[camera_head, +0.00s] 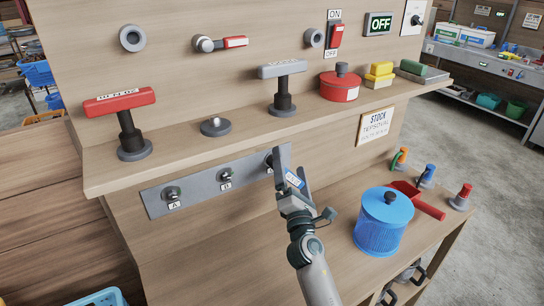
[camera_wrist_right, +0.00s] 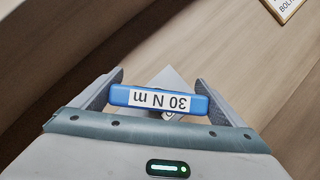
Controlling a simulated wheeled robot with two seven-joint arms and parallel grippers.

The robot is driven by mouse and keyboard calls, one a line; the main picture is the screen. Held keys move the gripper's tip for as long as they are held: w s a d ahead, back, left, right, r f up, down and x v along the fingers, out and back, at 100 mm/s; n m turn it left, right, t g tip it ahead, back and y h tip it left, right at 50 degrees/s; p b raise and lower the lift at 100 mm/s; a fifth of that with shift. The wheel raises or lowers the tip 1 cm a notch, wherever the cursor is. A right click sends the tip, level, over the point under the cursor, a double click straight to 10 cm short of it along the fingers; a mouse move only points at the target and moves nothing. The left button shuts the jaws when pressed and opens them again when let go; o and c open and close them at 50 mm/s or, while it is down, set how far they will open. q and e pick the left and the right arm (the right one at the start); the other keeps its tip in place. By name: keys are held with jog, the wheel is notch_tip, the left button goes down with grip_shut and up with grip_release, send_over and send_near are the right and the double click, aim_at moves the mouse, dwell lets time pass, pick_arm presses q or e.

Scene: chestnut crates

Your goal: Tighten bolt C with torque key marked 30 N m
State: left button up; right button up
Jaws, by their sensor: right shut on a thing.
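The blue torque key (camera_wrist_right: 118,96) has a white label reading 30 N m, upside down in the right wrist view; in the head view it is a small blue piece (camera_head: 294,178). My right gripper (camera_head: 290,172) is shut on its handle, at bolt C's end of the grey bolt plate (camera_head: 200,189). Bolt A (camera_head: 172,193) and bolt B (camera_head: 225,173) are bare. My left gripper is not in view.
On the shelf (camera_head: 105,170) stand a red key (camera_head: 120,101), an empty round holder (camera_head: 215,126), a grey key (camera_head: 282,69) and a red pot (camera_head: 340,85). Below right are a blue basket jar (camera_head: 384,225) and a red scoop (camera_head: 425,205).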

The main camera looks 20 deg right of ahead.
jog(key=shift+m+g+h+p, duration=0.3)
jog(key=shift+m+p, duration=0.2)
jog(key=shift+m, duration=0.2)
jog(key=shift+d+f+m+g+h+p, duration=0.15)
jog(key=shift+m+g+p, duration=0.55)
jog(key=shift+m+p, duration=0.9)
jog(key=shift+d+f+m+g+h+p, duration=0.15)
jog(key=shift+m+g+p, duration=0.75)
jog(key=shift+p, duration=1.15)
jog(key=shift+a+f, duration=0.1)
jog(key=shift+f, duration=0.05)
